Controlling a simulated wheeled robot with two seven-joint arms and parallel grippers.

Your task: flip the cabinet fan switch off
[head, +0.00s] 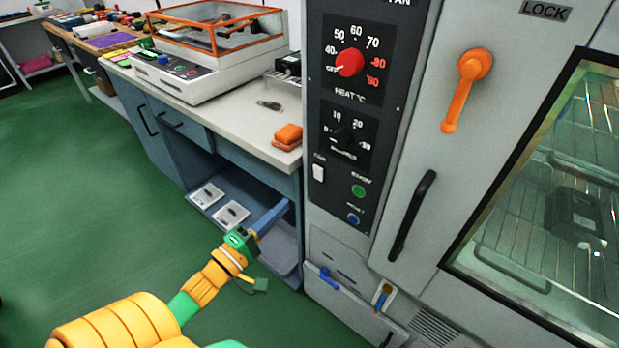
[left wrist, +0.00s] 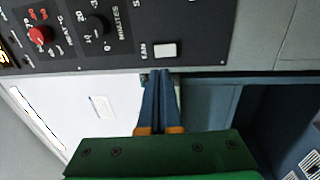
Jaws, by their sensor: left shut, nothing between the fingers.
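The cabinet's dark control panel (head: 350,110) carries a white rocker fan switch (head: 319,172) at its lower left, under a small label. The switch also shows in the left wrist view (left wrist: 165,50), just beyond my fingertips and slightly to their right. Whether the rocker is tipped on or off is too small to tell. My left gripper (head: 282,207) is shut and empty, its blue fingers (left wrist: 160,76) together and pointing at the panel's edge. In the head view it is below and left of the switch, apart from it. My right gripper is not in view.
Close to the switch are a red heat knob (head: 349,63), a black minutes knob (head: 343,136), a green button (head: 358,191) and a blue button (head: 353,219). An orange lock lever (head: 464,90) and black door handle (head: 412,216) stick out at right. A bench (head: 240,130) stands left.

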